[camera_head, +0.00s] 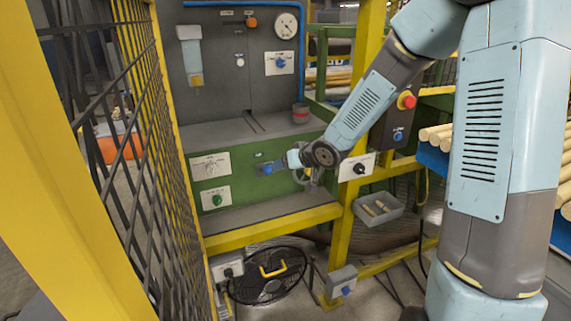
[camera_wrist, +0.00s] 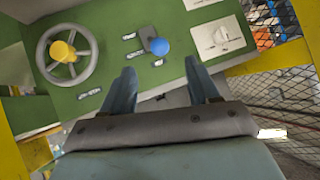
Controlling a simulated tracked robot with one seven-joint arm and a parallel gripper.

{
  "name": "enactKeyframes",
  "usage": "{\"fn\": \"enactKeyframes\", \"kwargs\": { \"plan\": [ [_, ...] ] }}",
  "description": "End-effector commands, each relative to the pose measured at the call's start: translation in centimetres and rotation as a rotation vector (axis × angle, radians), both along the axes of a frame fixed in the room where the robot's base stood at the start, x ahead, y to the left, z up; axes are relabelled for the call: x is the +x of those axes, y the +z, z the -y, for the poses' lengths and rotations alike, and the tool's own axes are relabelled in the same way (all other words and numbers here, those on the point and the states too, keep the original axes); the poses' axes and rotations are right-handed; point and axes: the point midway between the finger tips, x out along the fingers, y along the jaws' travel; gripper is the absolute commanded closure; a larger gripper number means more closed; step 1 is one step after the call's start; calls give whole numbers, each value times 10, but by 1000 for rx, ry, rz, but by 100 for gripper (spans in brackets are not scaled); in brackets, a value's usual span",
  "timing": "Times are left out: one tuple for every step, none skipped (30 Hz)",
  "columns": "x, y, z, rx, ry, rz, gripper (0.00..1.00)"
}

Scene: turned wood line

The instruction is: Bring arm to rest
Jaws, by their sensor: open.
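My arm (camera_head: 365,105) is light blue and grey. It comes from the right of the head view and reaches left and down to the green machine front (camera_head: 240,165). My gripper (camera_wrist: 158,80) is open in the wrist view, with its two blue fingers spread and nothing between them. A blue ball-topped lever (camera_wrist: 158,46) is just beyond the fingertips, and no contact with it is visible. In the head view the gripper is partly hidden behind my wrist.
A handwheel (camera_wrist: 66,52) with a yellow hub is left of the lever in the wrist view. A yellow post (camera_head: 357,60) and a red emergency button (camera_head: 406,100) are close to my arm. A black mesh fence (camera_head: 140,110) stands left. A grey bin (camera_head: 378,209) sits lower right.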

Motion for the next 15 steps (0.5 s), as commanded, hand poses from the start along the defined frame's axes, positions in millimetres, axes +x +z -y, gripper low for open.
{"fn": "enactKeyframes", "kwargs": {
  "plan": [
    [0,1,1,-5,-2,1,40],
    [0,2,3,-11,-6,1,40],
    [-1,4,5,-24,-13,2,40],
    [-2,6,8,-37,-20,4,40],
    [-3,9,12,-53,-28,5,40],
    [-4,13,19,-80,-43,6,40],
    [-6,17,24,-102,-57,7,40],
    [-8,21,30,-125,-70,8,40],
    [-11,27,39,-157,-93,7,40],
    [-14,32,46,-182,-108,7,40],
    [-17,37,53,-204,-126,5,40],
    [-21,44,61,-234,-146,3,40],
    [-25,48,68,-255,-163,0,40],
    [-29,54,75,-275,-180,-3,40],
    [-35,61,83,-300,-202,-7,40]
  ]
}}
